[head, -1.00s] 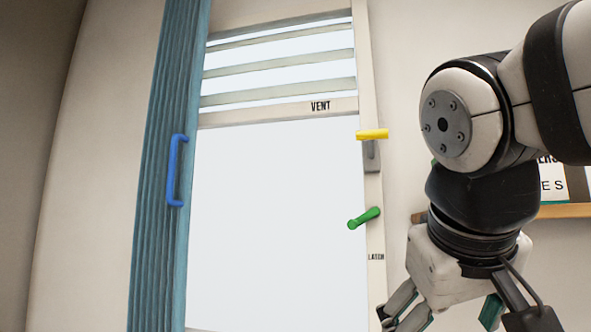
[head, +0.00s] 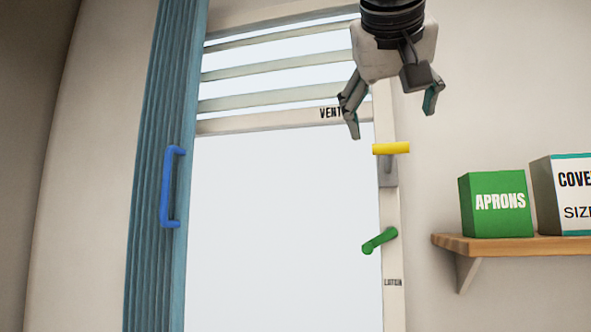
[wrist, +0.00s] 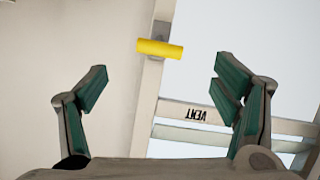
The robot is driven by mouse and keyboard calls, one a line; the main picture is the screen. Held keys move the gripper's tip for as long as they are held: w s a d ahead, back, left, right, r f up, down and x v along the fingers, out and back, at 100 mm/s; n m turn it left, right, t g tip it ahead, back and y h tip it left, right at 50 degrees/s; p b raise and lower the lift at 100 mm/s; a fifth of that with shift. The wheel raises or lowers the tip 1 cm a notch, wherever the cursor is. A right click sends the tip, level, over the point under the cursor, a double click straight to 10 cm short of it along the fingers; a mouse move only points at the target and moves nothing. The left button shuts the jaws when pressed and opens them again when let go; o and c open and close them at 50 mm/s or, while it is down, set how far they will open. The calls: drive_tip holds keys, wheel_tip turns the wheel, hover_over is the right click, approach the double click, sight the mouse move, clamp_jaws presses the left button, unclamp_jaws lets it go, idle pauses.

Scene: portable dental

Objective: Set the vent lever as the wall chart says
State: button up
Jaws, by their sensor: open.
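The yellow vent lever (head: 391,148) sits on a grey mount on the right side of the window frame, below the VENT label (head: 331,113). Its bar lies roughly level. My gripper (head: 394,122) is open and empty, fingers pointing down, above the lever in the head view. I see no contact with it. The slatted vent (head: 280,65) at the window's top shows bright gaps. No wall chart is in view.
A green handle (head: 379,240) marked as a latch is lower on the same frame. A blue handle (head: 169,188) is on the teal folded curtain (head: 150,200) at left. A wooden shelf (head: 510,246) at right holds a green APRONS box (head: 494,204) and a white box (head: 567,195).

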sight(390, 145)
drive_tip(key=x, duration=0.9)
drive_tip(key=shift+w+d+f+p, duration=0.1)
drive_tip(key=shift+w+f+p, duration=0.1)
drive_tip(key=shift+w+p, duration=0.15)
drive_tip(key=c, duration=1.6)
